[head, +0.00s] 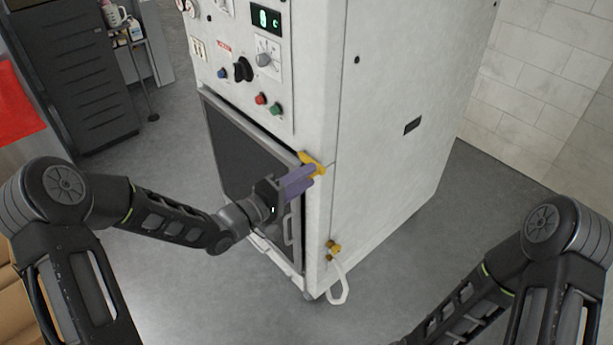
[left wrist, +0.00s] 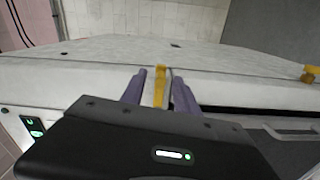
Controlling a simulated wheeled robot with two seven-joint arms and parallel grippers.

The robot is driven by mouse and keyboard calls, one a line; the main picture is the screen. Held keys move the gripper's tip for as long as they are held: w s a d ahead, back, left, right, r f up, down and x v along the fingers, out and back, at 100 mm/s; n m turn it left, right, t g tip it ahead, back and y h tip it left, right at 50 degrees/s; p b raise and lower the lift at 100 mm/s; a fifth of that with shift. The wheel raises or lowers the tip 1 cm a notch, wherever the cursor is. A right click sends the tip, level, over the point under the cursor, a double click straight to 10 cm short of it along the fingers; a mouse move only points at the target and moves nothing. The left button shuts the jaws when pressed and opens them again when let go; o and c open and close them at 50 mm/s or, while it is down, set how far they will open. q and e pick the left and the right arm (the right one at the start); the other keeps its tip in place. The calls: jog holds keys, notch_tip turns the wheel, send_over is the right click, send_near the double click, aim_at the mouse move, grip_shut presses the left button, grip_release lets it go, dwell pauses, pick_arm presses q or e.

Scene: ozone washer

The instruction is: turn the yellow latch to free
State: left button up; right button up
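The yellow latch (head: 313,162) is on the upper edge of the washer's dark door (head: 243,160), at the corner by the side panel. My left gripper (head: 306,177) is at the latch, its purple fingers reaching it from the front. In the left wrist view the latch (left wrist: 160,86) stands upright between the two fingers (left wrist: 159,90), with a small gap on each side, so the gripper is open around it. Part of the latch is hidden by the fingers in the head view. My right gripper is out of view; only its arm shows at lower right.
The white washer cabinet (head: 390,130) fills the middle, with a control panel of knobs and buttons (head: 240,70) above the door. A brass tap with a pale hose (head: 340,288) sticks out low on the side. A dark cabinet (head: 75,65) stands back left. Floor in front is clear.

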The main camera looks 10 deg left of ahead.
pick_arm(q)
jog(key=v, duration=0.7)
dwell(0.4)
jog(key=s+a+f+m+g+y, duration=0.1)
jog(key=s+f+m+g+y, duration=0.15)
jog(key=f, duration=0.75)
jog(key=s+a+f+m+g+y, duration=0.1)
jog(key=s+f+g+y, duration=0.2)
jog(key=f, duration=0.7)
jog(key=s+d+f+m+g, duration=0.1)
jog(key=s+d+f+g, duration=0.1)
jog(key=s, duration=0.5)
jog(key=s+d+f+m+g+y, duration=0.1)
jog(key=s+d+f+g, duration=0.2)
jog(key=s, duration=0.4)
jog(key=s+d+f+m+g+y, duration=0.1)
jog(key=s+d+f+g, duration=0.1)
jog(key=s+d+f, duration=0.2)
jog(key=s+f, duration=0.2)
jog(key=s, duration=0.1)
jog(key=shift+s+g, duration=0.35)
jog(key=shift+s, duration=0.05)
